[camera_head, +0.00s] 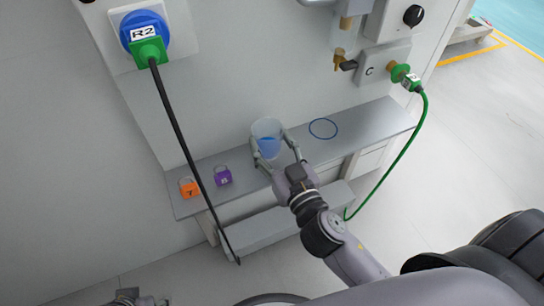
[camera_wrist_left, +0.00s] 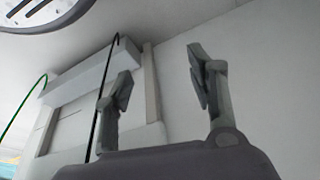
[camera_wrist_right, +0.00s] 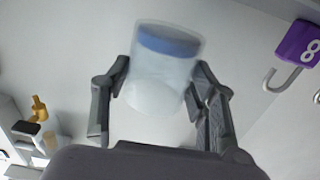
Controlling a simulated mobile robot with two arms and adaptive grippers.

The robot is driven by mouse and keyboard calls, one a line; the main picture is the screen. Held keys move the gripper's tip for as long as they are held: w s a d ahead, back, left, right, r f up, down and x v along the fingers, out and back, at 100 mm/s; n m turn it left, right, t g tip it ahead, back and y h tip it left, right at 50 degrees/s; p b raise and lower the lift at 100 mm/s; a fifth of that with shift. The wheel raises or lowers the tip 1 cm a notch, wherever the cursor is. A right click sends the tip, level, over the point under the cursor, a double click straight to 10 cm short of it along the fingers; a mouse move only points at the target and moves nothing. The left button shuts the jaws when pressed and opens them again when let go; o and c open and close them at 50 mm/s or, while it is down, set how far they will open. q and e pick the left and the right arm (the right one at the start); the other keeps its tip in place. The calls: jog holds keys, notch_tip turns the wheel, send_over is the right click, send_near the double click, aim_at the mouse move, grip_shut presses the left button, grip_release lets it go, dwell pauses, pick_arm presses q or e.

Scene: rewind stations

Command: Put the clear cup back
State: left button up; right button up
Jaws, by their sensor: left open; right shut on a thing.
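The clear cup (camera_head: 266,128) holds blue liquid and is at the shelf, left of a blue ring mark (camera_head: 323,128) on the shelf top. My right gripper (camera_head: 272,148) is shut on the cup, one finger on each side. In the right wrist view the cup (camera_wrist_right: 163,80) sits between the fingers (camera_wrist_right: 162,76) and looks slightly tilted. I cannot tell if its base touches the shelf. My left gripper (camera_wrist_left: 160,74) is open and empty, away from the cup. Only a bit of it shows at the bottom left of the head view.
The grey shelf (camera_head: 362,122) also bears an orange padlock (camera_head: 189,188) and a purple padlock (camera_head: 223,176), left of the cup. A black cable (camera_head: 178,125) hangs in front of the shelf's left part. A brass tap (camera_head: 340,58) is above the ring, which is clear. A green cable (camera_head: 408,150) hangs at the right.

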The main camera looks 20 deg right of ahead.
aim_at(273, 158)
jog(key=shift+f, duration=0.65)
notch_tip(273, 158, down, 3)
jog(key=shift+r+b, duration=0.15)
jog(key=shift+b, duration=0.85)
pick_arm(q)
jog(key=shift+s+f, duration=0.2)
jog(key=shift+s, duration=0.05)
pick_arm(e)
jog(key=shift+r, duration=0.1)
pick_arm(q)
jog(key=shift+w, duration=0.1)
pick_arm(e)
jog(key=o, duration=1.3)
jog(key=shift+c, duration=0.2)
pick_arm(q)
jog(key=shift+w+d+t, duration=0.1)
jog(key=shift+w+t, duration=0.3)
jog(key=shift+w, duration=0.05)
jog(key=shift+s+r, duration=0.1)
